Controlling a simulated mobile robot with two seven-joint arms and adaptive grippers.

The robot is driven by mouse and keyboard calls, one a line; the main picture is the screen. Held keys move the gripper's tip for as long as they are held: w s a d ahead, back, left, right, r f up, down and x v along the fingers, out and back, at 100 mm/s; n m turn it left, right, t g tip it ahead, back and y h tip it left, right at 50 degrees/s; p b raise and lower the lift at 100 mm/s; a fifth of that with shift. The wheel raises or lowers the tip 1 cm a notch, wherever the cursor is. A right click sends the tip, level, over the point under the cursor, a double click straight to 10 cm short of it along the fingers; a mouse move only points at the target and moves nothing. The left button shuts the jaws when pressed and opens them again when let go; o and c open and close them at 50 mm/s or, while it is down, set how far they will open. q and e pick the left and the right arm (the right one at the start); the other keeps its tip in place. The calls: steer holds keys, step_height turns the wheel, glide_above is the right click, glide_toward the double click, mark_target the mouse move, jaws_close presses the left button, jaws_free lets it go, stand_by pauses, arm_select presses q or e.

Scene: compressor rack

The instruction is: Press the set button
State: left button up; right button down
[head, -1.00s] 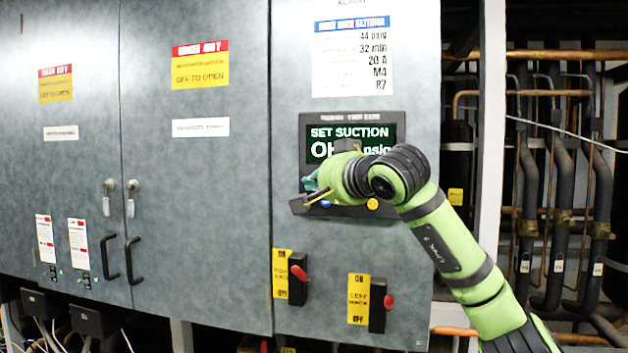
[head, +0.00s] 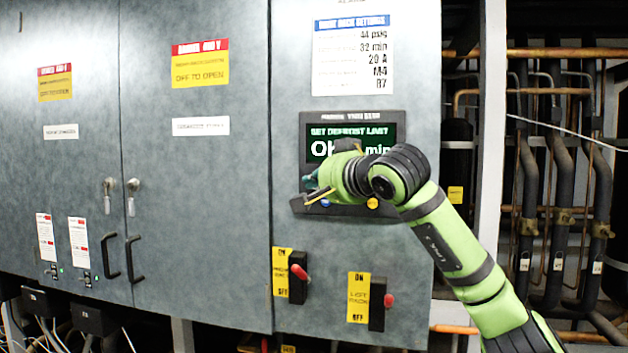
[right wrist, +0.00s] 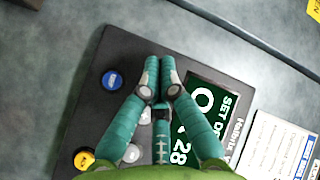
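The controller panel (head: 404,128) is a dark box on the grey cabinet door, with a lit green display (head: 376,134) that reads "SET DEFROST LAST", a partly covered "O…" and "min". A blue button (right wrist: 112,80) and a yellow button (right wrist: 84,158) are on the panel, with pale buttons (right wrist: 132,153) between and beside them. The lettering on the buttons is too small to read, so I cannot tell which is set. My right gripper (right wrist: 160,64) has its teal fingertips together, empty, over the panel between the blue button and the display. Contact with the panel cannot be told. My left gripper is out of view.
Two red-handled switches (head: 298,272) and (head: 388,300) sit below the panel. A white settings sheet (head: 352,60) is above it. Door handles (head: 132,260) and warning labels (head: 200,64) are to the left. Pipes (head: 545,190) run at the right.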

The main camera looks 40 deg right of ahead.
steer(key=shift+s+a, duration=0.35)
steer(key=shift+s, duration=0.05)
steer(key=shift+a, duration=0.1)
steer(key=shift+s+a+b, duration=0.4)
steer(key=shift+s+a, duration=1.2)
steer(key=shift+a, duration=0.25)
